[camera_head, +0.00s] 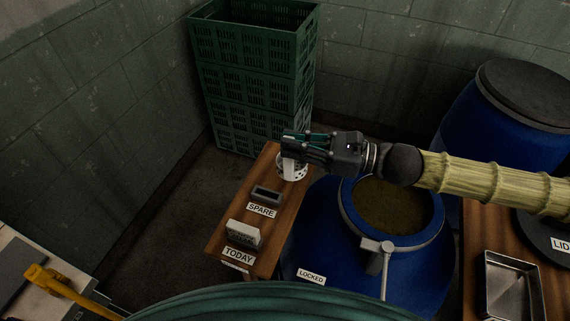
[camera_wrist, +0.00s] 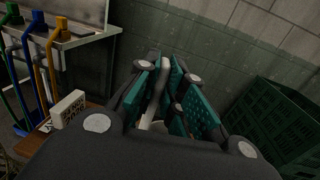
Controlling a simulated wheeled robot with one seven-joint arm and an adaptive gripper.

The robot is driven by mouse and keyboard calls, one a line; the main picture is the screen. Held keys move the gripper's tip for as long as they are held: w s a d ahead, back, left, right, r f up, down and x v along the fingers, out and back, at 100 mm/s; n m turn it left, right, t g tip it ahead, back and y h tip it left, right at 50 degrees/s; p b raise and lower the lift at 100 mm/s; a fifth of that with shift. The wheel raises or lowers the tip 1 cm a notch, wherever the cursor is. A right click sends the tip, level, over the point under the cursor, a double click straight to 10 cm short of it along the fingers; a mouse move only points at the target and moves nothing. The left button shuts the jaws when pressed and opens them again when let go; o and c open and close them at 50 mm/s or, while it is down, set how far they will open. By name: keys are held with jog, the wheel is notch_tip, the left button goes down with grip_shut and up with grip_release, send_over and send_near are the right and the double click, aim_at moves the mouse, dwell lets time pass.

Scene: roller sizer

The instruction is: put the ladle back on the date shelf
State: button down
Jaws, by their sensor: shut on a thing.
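My gripper (camera_head: 288,142) is shut on the white ladle (camera_head: 293,170), over the far end of the narrow wooden shelf (camera_head: 217,243). The ladle's perforated bowl hangs below my fingers. I cannot tell whether it touches the wood. In the wrist view the ladle's pale handle (camera_wrist: 160,82) stands between my teal finger pads (camera_wrist: 165,95); its lower part is mostly hidden. Nearer on the shelf are a dark holder (camera_head: 266,194) by the SPARE label (camera_head: 262,211) and a pale date block (camera_head: 244,235) by the TODAY label (camera_head: 238,256). The block also shows in the wrist view (camera_wrist: 70,107).
An open blue barrel (camera_head: 325,235) with brownish contents (camera_head: 393,207) and a clamp (camera_head: 376,250) stands right of the shelf, under my arm. Green crates (camera_head: 255,85) are stacked behind. A metal tray (camera_head: 512,290) and another lidded barrel (camera_head: 485,140) are at right.

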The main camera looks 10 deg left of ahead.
jog(key=s+f+n+g+b, duration=0.1)
jog(key=s+n+g+b, duration=0.2)
jog(key=s+g+b, duration=0.4)
jog(key=w+p, duration=0.1)
jog(key=w, duration=0.3)
jog(key=w+a+f+t+p, duration=0.1)
jog(key=w, duration=0.4)
jog(key=w+a+f+t+p, duration=0.1)
jog(key=w+p, duration=0.1)
jog(key=w, duration=0.3)
jog(key=shift+w+a+f, duration=0.1)
jog(key=shift+w+a, duration=0.05)
jog(key=shift+w, duration=0.05)
jog(key=shift+f+p, duration=0.3)
jog(key=shift+f, duration=1.35)
jog(key=c, duration=1.5)
grip_release()
jog(key=shift+c, duration=0.2)
